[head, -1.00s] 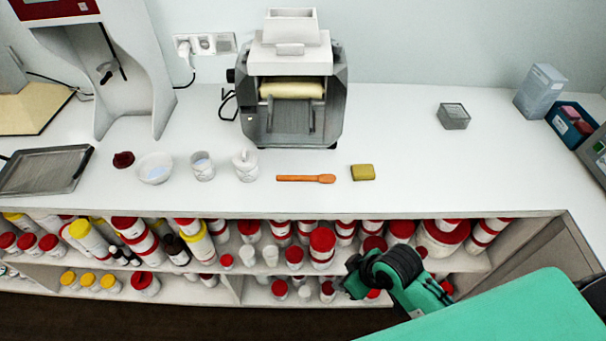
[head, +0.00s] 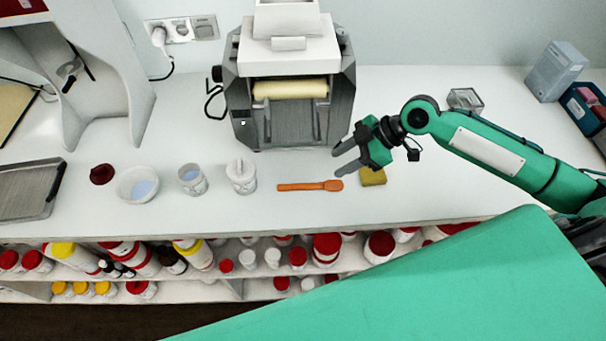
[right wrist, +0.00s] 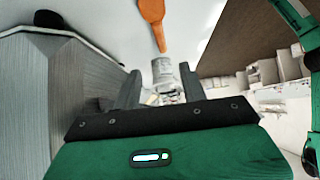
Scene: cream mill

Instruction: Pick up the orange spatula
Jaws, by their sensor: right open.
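The orange spatula (head: 310,186) lies flat on the white counter, its handle to the left and its wider end to the right. It also shows at the top of the right wrist view (right wrist: 154,18). My right gripper (head: 338,162) is open and empty. In the head view its fingers point left, just above and near the spatula's wider end, apart from it. My left gripper is not in view.
The mill (head: 290,90) stands behind the spatula, close to my right gripper. A yellow sponge-like block (head: 373,176) lies just right of the spatula. A lidded white jar (head: 241,176), a cup (head: 192,180) and a bowl (head: 137,184) stand to the left. The counter's front strip is clear.

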